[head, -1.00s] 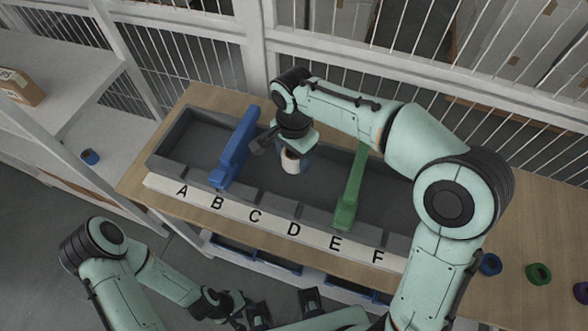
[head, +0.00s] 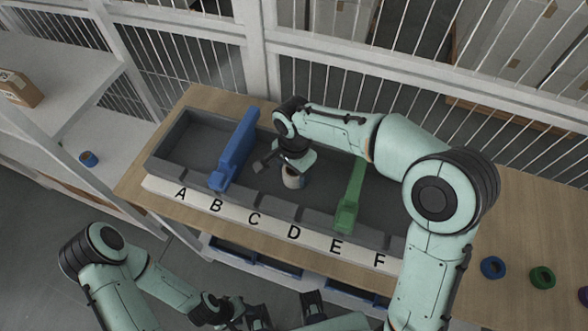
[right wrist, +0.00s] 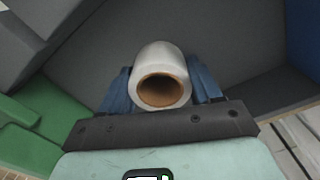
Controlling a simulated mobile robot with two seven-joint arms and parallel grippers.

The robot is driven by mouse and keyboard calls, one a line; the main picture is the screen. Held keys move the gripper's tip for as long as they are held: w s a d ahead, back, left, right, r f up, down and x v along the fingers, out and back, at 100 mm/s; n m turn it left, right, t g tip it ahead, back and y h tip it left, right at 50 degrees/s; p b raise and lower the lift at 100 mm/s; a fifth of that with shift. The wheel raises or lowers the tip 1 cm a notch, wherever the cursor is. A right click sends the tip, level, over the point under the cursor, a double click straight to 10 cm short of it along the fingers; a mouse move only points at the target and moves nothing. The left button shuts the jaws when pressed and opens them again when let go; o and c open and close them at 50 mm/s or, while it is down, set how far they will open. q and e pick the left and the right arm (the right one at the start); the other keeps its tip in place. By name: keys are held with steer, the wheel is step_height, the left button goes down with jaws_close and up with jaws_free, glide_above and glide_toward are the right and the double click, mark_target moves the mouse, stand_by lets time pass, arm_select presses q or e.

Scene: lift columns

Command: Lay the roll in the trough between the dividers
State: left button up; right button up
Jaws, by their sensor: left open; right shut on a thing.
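The roll (right wrist: 158,62) is white with a brown core and sits between the blue fingers of my right gripper (right wrist: 160,90) in the right wrist view. In the head view the roll (head: 292,181) is upright in the trough (head: 262,190), between the blue divider (head: 235,150) and the green divider (head: 351,195). My right gripper is shut on it from above. Whether the roll touches the trough floor cannot be told. My left gripper (head: 238,312) is open and empty, low in front of the table, partly hidden by my own body.
The trough lies on a wooden table (head: 520,215), with letters A to F on a white strip (head: 165,187) at its front. Tape rolls, blue (head: 492,267) and green (head: 542,277), lie at right. A shelf (head: 60,70) stands left; a wire fence is behind.

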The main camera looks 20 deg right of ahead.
steer(key=o, duration=1.1)
steer(key=shift+r+p, duration=0.3)
steer(key=shift+r, duration=0.05)
step_height(320, 180, up, 12)
steer(key=shift+f+p, duration=0.1)
steer(key=shift+p, duration=0.65)
